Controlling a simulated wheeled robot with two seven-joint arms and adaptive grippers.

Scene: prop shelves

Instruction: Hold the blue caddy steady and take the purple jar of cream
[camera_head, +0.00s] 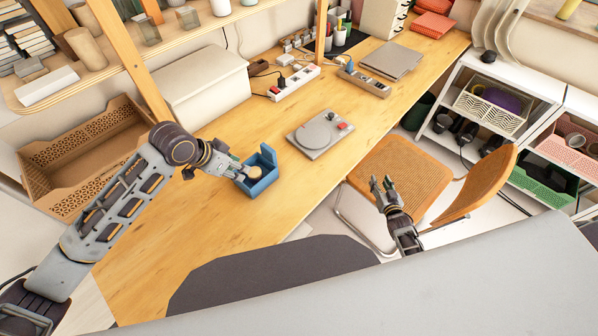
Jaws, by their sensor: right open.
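The blue caddy (268,158) stands on the wooden table, with a taller back part at its far side. A round tan top (253,172) shows inside it; I cannot tell whether this belongs to the jar of cream, and no purple jar is clearly visible. My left gripper (238,173) is at the caddy's left side, its fingertips at or very near the rim. Whether it grips the wall is too small to tell. My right gripper (384,190) is open and empty, raised in front of the chair, well to the right of the caddy.
A grey device with a red button (318,136) lies right of the caddy. A white box (205,88), a power strip (293,83) and a laptop (391,61) stand farther back. A wicker chair (400,165) is at the table's right edge. The table in front of the caddy is clear.

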